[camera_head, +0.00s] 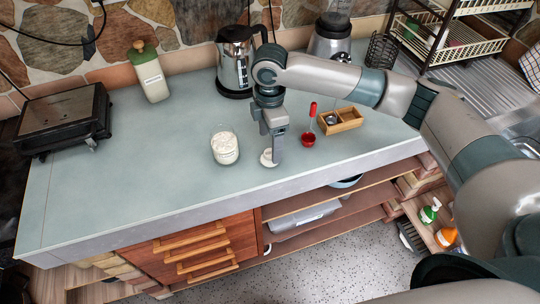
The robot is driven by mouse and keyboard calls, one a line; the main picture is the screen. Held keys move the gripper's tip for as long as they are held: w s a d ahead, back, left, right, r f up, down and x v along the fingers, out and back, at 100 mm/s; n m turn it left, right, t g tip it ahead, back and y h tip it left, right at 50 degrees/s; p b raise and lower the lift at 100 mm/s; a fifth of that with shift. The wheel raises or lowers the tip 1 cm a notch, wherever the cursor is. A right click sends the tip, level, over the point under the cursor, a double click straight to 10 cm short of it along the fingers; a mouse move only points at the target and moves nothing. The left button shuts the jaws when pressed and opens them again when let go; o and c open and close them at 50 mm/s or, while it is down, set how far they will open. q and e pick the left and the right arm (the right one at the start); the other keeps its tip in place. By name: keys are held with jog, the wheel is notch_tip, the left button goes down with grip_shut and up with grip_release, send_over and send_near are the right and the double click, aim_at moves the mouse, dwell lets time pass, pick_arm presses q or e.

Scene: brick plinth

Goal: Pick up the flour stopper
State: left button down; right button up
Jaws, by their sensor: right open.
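A small pale round piece, which looks like the flour stopper (266,158), lies on the grey-green counter (160,165) near its front edge. My right gripper (273,153) points down right at the stopper, with its jaws open. A finger hides part of the stopper; I cannot tell whether they touch. A glass jar of white flour (224,147) stands just left of the stopper, and its top appears open. My left gripper is not in view.
A red scoop (309,131) and a wooden box (340,120) are right of my gripper. A kettle (236,62), a green-topped canister (151,76) and a blender (330,42) stand behind. A black-based grill (62,120) is at left. The counter's left-middle is clear.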

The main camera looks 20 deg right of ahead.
aim_at(269, 153)
jog(key=shift+s+f, duration=0.1)
jog(key=shift+f, duration=0.15)
notch_tip(269, 153, down, 3)
jog(key=shift+s+a+f+p, duration=0.1)
jog(key=shift+s+a+p, duration=0.05)
jog(key=shift+p, duration=0.9)
jog(key=shift+f, duration=0.6)
jog(key=c, duration=1.1)
